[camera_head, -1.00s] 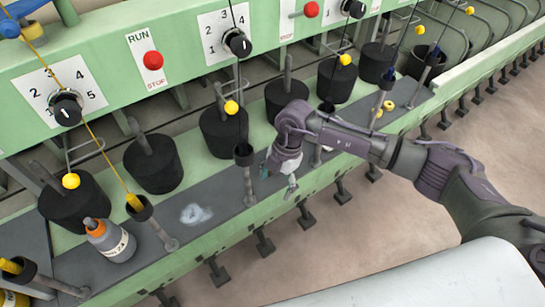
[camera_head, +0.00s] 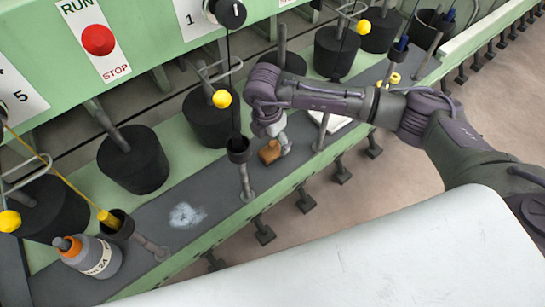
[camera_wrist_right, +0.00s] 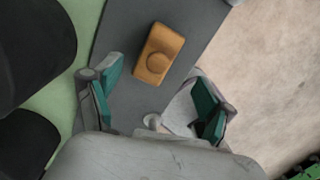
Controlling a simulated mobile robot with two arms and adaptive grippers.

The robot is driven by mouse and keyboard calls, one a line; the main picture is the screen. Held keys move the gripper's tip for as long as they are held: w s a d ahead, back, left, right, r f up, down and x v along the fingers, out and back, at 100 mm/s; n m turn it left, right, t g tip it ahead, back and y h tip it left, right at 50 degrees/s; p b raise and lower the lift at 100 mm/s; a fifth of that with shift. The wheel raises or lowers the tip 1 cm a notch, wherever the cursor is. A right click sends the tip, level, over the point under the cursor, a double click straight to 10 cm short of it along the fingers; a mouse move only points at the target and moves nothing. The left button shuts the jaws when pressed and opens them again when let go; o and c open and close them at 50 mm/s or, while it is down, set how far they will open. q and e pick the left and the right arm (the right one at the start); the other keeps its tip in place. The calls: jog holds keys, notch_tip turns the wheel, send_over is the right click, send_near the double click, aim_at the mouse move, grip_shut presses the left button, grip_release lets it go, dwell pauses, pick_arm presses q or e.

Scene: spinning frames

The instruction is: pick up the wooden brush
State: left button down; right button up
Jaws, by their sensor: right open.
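The wooden brush (camera_head: 270,152) is a small orange-brown block with a round knob. It lies on the dark grey ledge of the green machine, just below and beside my right gripper (camera_head: 277,139) in the head view. In the right wrist view the brush (camera_wrist_right: 158,52) lies ahead of my right gripper (camera_wrist_right: 156,104), whose teal-padded fingers are spread apart. The brush is beyond the fingertips, not between them, and the gripper is empty. My left gripper is not in view.
A grey bottle with an orange cap (camera_head: 92,255) stands on the ledge at left. Black cylindrical pots (camera_head: 133,160) line the back. A rod with a black cup (camera_head: 240,155) stands just left of the brush. A white item (camera_head: 332,121) lies to the right. A whitish stain (camera_head: 186,215) marks the ledge.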

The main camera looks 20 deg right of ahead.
aim_at(272, 144)
jog(key=shift+w+f, duration=0.1)
jog(key=shift+f, duration=0.45)
jog(key=shift+d+f+b, duration=0.1)
jog(key=shift+f+b, duration=0.55)
jog(key=f+b, duration=0.2)
jog(key=f, duration=0.1)
jog(key=shift+w+d+f+b, duration=0.15)
jog(key=shift+w+f+b, duration=0.15)
jog(key=shift+w+b, duration=0.1)
jog(key=shift+f, duration=0.1)
jog(key=shift+s, duration=0.1)
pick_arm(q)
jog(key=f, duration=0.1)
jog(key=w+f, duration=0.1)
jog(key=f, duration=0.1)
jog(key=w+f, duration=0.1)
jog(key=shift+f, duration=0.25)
pick_arm(e)
jog(key=c, duration=1.4)
jog(key=shift+o, duration=0.2)
